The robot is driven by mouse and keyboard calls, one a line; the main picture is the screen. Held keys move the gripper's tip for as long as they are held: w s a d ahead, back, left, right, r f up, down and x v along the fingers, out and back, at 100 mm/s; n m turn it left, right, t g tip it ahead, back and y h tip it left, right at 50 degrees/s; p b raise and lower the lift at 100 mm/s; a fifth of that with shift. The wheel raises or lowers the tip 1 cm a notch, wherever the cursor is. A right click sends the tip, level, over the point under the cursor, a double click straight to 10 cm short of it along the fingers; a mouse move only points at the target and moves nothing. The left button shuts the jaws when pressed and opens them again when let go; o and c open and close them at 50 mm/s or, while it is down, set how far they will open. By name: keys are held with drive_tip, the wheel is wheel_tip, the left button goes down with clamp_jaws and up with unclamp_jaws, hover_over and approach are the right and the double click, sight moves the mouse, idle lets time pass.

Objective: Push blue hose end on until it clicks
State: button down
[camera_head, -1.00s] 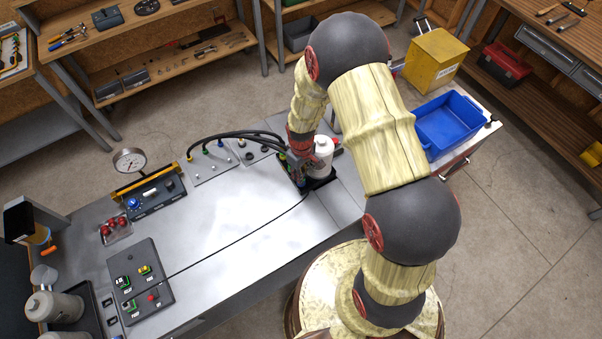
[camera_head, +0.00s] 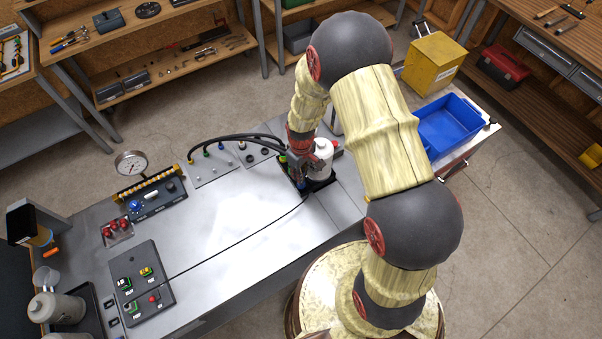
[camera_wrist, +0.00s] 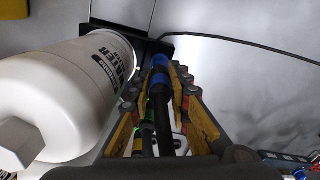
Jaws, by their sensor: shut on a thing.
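My gripper (camera_wrist: 159,92) is shut on the blue hose end (camera_wrist: 161,82) in the wrist view, one finger on each side of it. A blue part (camera_wrist: 160,60) lies in line just beyond; I cannot tell whether the two are fully joined. The black hose runs back toward the camera. A green-banded hose end (camera_wrist: 149,112) is beside it on the left. In the head view my gripper (camera_head: 298,165) is at the black-based unit, and my own wrist hides most of the contact.
A white water filter canister (camera_wrist: 75,90) stands close left of my fingers. Several black hoses (camera_head: 235,134) arch to a port panel (camera_head: 215,168). A thin black cable (camera_head: 240,243) crosses the bench to a button box (camera_head: 142,283). A blue bin (camera_head: 447,125) stands at the right.

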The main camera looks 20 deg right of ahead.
drive_tip(key=shift+r+p, duration=1.1)
drive_tip(key=shift+r, duration=0.9)
